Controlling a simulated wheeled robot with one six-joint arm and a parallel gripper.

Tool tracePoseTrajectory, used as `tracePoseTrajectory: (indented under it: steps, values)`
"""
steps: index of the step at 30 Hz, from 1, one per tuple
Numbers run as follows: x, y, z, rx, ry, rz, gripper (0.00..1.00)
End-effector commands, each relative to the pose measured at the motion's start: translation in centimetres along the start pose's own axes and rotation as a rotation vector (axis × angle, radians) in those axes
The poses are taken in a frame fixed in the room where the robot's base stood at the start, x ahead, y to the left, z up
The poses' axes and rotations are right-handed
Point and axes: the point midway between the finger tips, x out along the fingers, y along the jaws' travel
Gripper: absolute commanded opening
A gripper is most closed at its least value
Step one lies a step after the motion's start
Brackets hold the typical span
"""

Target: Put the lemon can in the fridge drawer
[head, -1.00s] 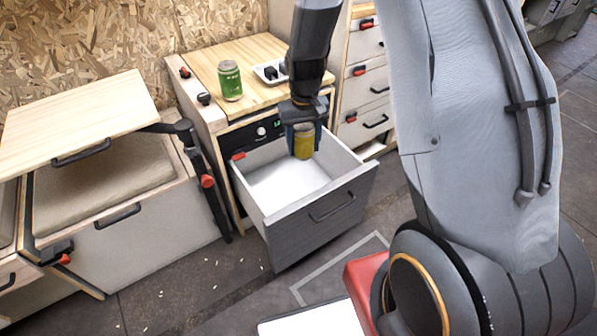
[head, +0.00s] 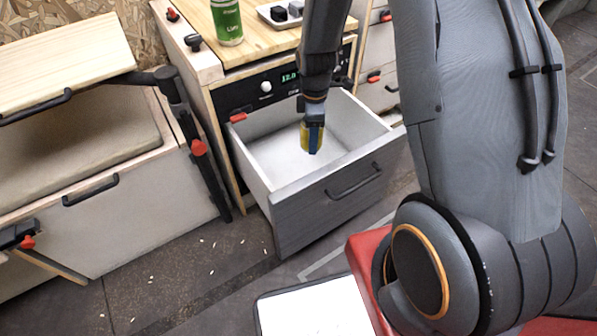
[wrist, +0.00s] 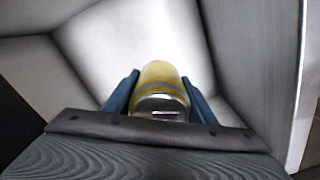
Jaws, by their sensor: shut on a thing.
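The lemon can (head: 305,138) is yellow and is held between the blue fingers of my gripper (head: 313,136). In the wrist view the can (wrist: 158,82) sits between both fingers of my gripper (wrist: 160,95), its silver end toward the camera. The open fridge drawer (head: 345,182) has a grey front and white inside. The can is over or within the drawer opening; I cannot tell whether it touches the drawer floor. The white drawer floor (wrist: 135,35) shows behind the can in the wrist view.
A green can (head: 228,22) and a tray (head: 272,14) with dark items stand on the wooden counter (head: 262,38) above. A bench box (head: 140,185) with a raised lid (head: 65,55) stands left. The drawer's interior looks otherwise empty.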

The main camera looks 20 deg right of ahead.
Motion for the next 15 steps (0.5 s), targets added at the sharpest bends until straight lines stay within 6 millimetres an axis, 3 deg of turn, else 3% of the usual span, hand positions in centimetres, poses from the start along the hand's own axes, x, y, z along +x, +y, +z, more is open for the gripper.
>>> tracePoseTrajectory:
  steps: [1,3,9,15]
  values:
    - [1.8,0.2,-0.1,-0.076,0.000,-0.001,0.13]
    - [3.0,0.2,-0.1,-0.176,0.000,-0.001,0.13]
    - [4.9,0.2,-0.1,-0.354,0.000,0.001,0.13]
    - [6.5,0.1,-0.1,-0.394,0.000,-0.001,0.13]
